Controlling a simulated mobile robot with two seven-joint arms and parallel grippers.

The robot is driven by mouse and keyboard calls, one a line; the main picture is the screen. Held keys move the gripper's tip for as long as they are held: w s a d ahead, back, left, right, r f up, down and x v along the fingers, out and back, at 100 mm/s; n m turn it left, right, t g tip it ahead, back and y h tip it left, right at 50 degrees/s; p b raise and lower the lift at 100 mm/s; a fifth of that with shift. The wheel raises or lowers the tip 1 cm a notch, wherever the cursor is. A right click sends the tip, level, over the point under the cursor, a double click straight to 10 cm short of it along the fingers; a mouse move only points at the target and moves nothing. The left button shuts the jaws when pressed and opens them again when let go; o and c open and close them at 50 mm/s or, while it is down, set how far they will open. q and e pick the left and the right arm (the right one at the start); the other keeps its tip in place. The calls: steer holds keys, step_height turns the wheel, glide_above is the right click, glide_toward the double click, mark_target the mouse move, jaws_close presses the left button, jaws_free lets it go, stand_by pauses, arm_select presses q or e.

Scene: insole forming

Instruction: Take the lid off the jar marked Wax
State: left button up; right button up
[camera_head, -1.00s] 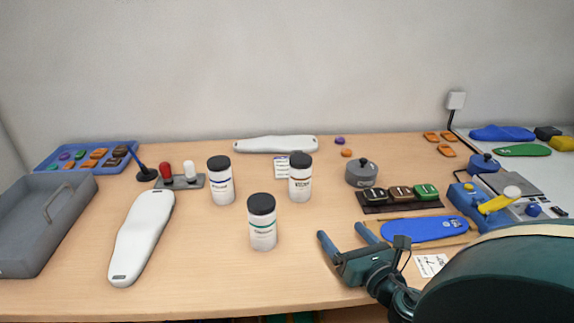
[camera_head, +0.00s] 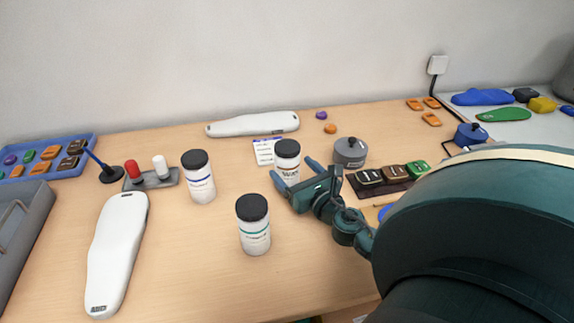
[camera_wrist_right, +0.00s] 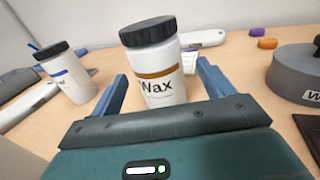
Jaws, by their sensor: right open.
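The jar marked Wax (camera_wrist_right: 158,88) is white with a brown band and stands upright on the table. Its black lid (camera_wrist_right: 149,32) is on. In the head view the jar's lid (camera_head: 287,148) shows, with part of its body hidden by my right gripper (camera_head: 294,178). In the right wrist view my right gripper (camera_wrist_right: 160,92) is open, its two blue fingers on either side of the lower part of the jar, with gaps visible. The fingers are below the lid's height in that view. My left gripper is not in view.
A blue-banded jar (camera_head: 199,184) and a green-banded jar (camera_head: 254,236) stand to the left. A grey pot (camera_head: 350,151) is close on the right.

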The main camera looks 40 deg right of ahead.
steer(key=shift+w, duration=0.65)
steer(key=w, duration=0.3)
steer(key=shift+w+d+p, duration=0.25)
steer(key=shift+d+p, duration=0.05)
steer(key=shift+p, duration=0.05)
steer(key=shift+w+d+f, duration=0.1)
steer(key=shift+w, duration=0.25)
steer(key=c, duration=1.3)
steer(key=shift+o, duration=0.2)
